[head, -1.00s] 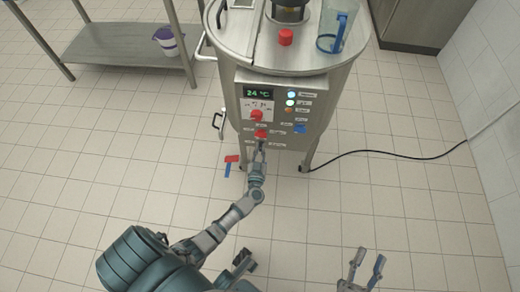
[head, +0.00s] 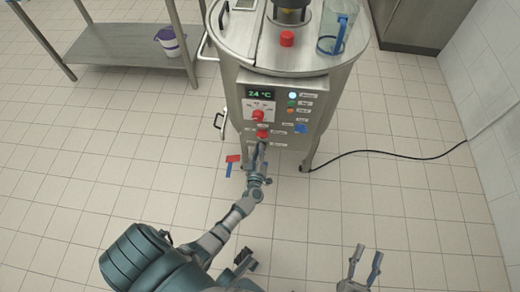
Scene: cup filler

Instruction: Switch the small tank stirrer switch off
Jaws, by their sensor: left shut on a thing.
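The steel tank (head: 255,105) carries a control panel with a 24 °C display, red knobs and small lights. The upper red knob (head: 258,116) is uncovered. The lower red switch (head: 262,134) sits near the panel's bottom edge; its label is too small to read. My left gripper (head: 261,149) reaches up to it from below and is shut on it, its fingers partly covering the lower part. The top light (head: 292,96) is bright; the green light (head: 291,104) below it looks dim. My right gripper (head: 363,262) is open and empty at the lower right, far from the panel.
A blue switch (head: 300,128) is at the panel's right. A clear jug (head: 337,32) and a red button (head: 287,39) are on the lid. A black cable (head: 390,154) runs to the right wall. A steel table (head: 130,55) with a bucket (head: 170,42) stands left.

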